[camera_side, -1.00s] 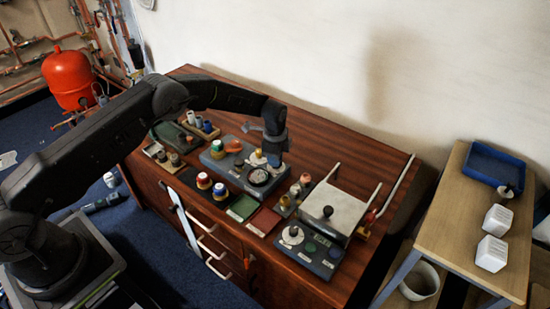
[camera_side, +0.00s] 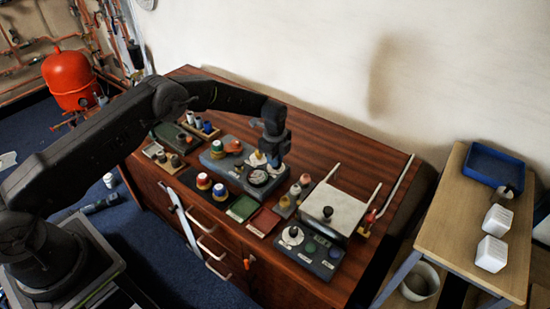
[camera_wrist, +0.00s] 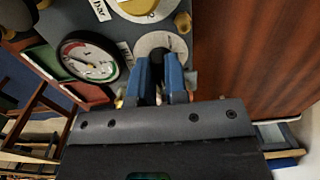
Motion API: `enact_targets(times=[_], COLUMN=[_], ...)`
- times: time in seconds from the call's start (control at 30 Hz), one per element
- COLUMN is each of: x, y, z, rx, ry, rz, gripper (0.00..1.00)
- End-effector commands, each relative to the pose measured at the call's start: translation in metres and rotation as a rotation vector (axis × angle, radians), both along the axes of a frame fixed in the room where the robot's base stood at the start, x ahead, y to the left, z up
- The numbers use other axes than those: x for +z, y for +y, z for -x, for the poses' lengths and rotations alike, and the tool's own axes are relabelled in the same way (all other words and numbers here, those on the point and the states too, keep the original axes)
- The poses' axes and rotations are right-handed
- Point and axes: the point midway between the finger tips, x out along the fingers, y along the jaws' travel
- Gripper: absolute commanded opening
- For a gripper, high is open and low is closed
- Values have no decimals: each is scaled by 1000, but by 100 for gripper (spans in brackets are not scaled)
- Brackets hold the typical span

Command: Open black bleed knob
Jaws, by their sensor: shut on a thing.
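The black bleed knob (camera_wrist: 158,56) sits on a round white dial plate (camera_wrist: 160,40) on the grey manifold panel. In the wrist view my gripper (camera_wrist: 160,68) has its two blue fingers on either side of the knob, shut on it. The fingers hide part of the knob and the lower part of the plate. In the side view my gripper (camera_side: 273,160) points down at the right part of the grey panel (camera_side: 217,166), and the knob is hidden there.
A round pressure gauge (camera_wrist: 90,58) is close beside the gripper, and a yellow-knobbed dial (camera_side: 258,158) is also near. Coloured caps (camera_side: 204,181) and a lower panel (camera_side: 312,252) with another dial stand nearby. Bare wood lies behind the panel.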

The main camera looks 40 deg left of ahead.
Motion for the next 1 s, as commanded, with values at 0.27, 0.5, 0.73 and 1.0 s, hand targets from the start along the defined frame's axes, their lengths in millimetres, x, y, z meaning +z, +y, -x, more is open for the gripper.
enact_targets(times=[0.27,0.5,0.73,1.0], x=[1,0,5,53], y=[-1,-1,0,0], z=[0,0,-1,-1], rx=[-6,-3,-2,-3], ry=[-2,-1,-2,-6], rz=[0,-1,-1,-1], gripper=[25,39,39,39])
